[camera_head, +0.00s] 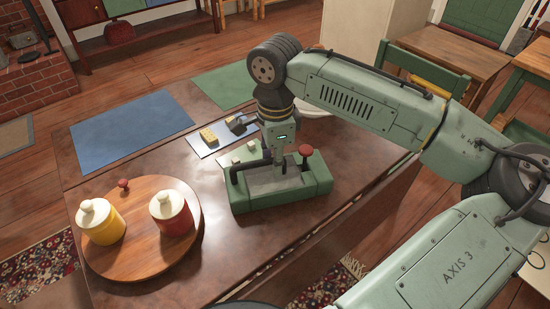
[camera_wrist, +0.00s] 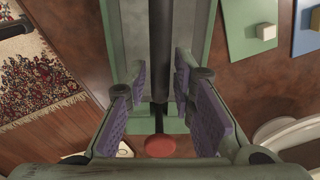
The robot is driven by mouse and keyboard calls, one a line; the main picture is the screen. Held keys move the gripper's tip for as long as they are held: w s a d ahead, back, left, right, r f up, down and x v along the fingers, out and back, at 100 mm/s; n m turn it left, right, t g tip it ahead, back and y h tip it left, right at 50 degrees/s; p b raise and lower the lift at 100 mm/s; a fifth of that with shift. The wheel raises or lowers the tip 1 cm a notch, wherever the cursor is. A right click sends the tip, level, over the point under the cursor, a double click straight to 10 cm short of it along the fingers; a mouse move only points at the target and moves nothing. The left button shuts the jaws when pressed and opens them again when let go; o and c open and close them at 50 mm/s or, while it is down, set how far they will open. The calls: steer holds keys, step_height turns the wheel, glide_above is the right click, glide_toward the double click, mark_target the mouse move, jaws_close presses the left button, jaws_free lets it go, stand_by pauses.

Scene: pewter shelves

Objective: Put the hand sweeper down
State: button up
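The hand sweeper seems to be the green boxy tool (camera_head: 315,180) with a dark bar handle and a red knob. It appears to rest upright on the brown table top (camera_head: 130,165). My gripper (camera_head: 275,155) is right over it, pointing down. In the wrist view, the purple finger pads of my gripper (camera_wrist: 160,100) stand apart on both sides of the sweeper's dark handle (camera_wrist: 160,55), with a visible gap. The red knob (camera_wrist: 160,146) shows between the fingers. In the head view my gripper hides part of the handle.
A round wooden board (camera_head: 140,255) holds a yellow jar (camera_head: 101,225) and a red jar (camera_head: 172,215) to the left. A blue mat (camera_head: 130,130), a green mat (camera_head: 225,85) and a small mat with a yellow block (camera_head: 208,136) lie behind. Bare table lies between board and sweeper.

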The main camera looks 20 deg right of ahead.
steer(key=shift+o, duration=0.7)
steer(key=shift+r, duration=0.1)
